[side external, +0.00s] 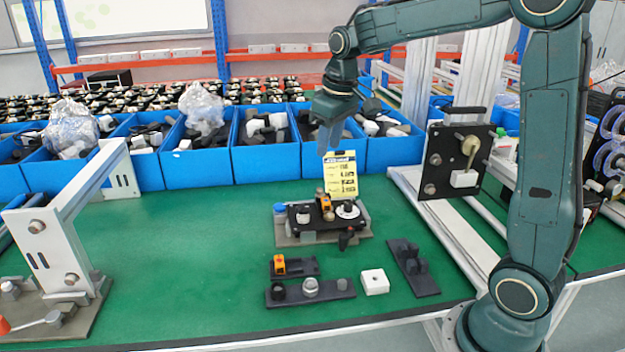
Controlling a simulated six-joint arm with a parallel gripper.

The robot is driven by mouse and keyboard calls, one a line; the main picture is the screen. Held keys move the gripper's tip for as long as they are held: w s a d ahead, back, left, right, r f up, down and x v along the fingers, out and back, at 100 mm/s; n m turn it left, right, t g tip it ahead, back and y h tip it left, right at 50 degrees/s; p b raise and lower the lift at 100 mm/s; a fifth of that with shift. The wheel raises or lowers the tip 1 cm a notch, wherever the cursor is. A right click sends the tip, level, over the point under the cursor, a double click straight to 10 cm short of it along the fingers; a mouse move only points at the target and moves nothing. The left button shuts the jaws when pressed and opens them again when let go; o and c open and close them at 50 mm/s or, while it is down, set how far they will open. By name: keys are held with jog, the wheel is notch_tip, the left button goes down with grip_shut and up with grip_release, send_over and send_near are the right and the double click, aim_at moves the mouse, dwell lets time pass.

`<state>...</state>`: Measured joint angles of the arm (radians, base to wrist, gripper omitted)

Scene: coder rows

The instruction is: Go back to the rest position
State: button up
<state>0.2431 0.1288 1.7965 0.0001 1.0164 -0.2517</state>
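My gripper (328,143) hangs from my dark green arm, pointing down, in the upper middle of the side external view. It is in the air above the green table (190,225), in front of the blue bins in the picture. Nothing is clearly seen between its fingers, but it is too small to tell whether they are apart. Below it is a black fixture (322,222) on a grey base, with small parts on it. A yellow label card (340,176) stands upright behind the fixture.
Blue bins (265,158) with loose parts line the back. Black holders (310,292) and a white block (375,282) lie in front of the fixture. A white-framed stand (55,250) is at left, and a metal frame (440,225) at right. The left-middle table is clear.

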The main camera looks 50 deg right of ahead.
jog(key=s+a+t, duration=0.1)
jog(key=s+a, duration=0.4)
jog(key=s, duration=0.6)
jog(key=s+a+t, duration=0.2)
jog(key=s+a, duration=0.3)
jog(key=s, duration=0.7)
jog(key=shift+y, duration=0.3)
